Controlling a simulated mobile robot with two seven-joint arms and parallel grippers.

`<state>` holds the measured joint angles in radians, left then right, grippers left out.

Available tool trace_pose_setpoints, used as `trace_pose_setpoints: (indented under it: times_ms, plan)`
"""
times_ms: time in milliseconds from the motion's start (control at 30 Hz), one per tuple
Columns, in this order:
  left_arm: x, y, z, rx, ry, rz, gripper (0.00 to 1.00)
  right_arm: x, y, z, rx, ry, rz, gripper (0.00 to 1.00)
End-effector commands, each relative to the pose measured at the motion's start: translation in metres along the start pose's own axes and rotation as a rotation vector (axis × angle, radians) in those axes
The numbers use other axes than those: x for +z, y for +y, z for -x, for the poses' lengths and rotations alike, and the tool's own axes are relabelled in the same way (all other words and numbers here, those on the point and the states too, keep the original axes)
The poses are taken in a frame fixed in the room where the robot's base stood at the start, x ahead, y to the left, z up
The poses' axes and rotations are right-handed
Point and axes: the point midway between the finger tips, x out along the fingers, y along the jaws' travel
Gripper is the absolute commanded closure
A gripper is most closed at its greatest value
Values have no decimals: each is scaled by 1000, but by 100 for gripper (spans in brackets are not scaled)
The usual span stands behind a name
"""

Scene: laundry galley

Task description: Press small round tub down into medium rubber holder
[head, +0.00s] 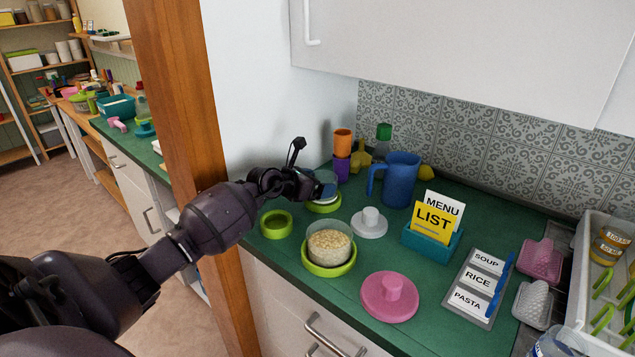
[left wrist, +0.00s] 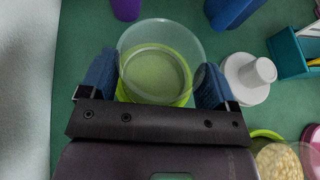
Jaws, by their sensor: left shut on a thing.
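My left gripper (head: 318,186) is shut on a clear round tub (left wrist: 160,62), one blue finger on each side of it. The tub also shows in the head view (head: 328,182), partly hidden by the gripper. A lime green rubber holder (head: 324,207) is right under it; its ring shows below the tub in the left wrist view (left wrist: 183,99). I cannot tell whether the tub is seated in it. An empty green holder (head: 276,224) is nearer the counter's left edge. A bigger green holder (head: 330,270) holds a clear tub of pale grains (head: 329,245). My right gripper is out of view.
A white knobbed lid (head: 369,223) and a pink knobbed lid (head: 390,297) lie on the green counter. A blue jug (head: 402,180), stacked orange and purple cups (head: 342,155) and a teal card box (head: 432,240) stand close by. The wall is behind the gripper.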

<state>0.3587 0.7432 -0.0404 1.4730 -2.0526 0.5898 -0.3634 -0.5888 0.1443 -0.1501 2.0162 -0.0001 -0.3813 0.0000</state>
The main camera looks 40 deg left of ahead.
Motion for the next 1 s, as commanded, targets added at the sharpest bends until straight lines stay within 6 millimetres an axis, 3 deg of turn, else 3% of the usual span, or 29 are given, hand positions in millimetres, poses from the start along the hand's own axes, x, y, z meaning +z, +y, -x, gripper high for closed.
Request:
trace_pose_setpoints:
  times_ms: [800, 833, 900, 1000]
  plan:
    - [-15, 0, -6, 1, 1, -1, 57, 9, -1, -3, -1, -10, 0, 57]
    - [-15, 0, -6, 1, 0, -1, 13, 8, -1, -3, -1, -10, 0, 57]
    - [-15, 0, -6, 0, 1, -1, 2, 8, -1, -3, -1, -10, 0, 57]
    - [-15, 0, -6, 0, 0, -1, 0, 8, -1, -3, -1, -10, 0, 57]
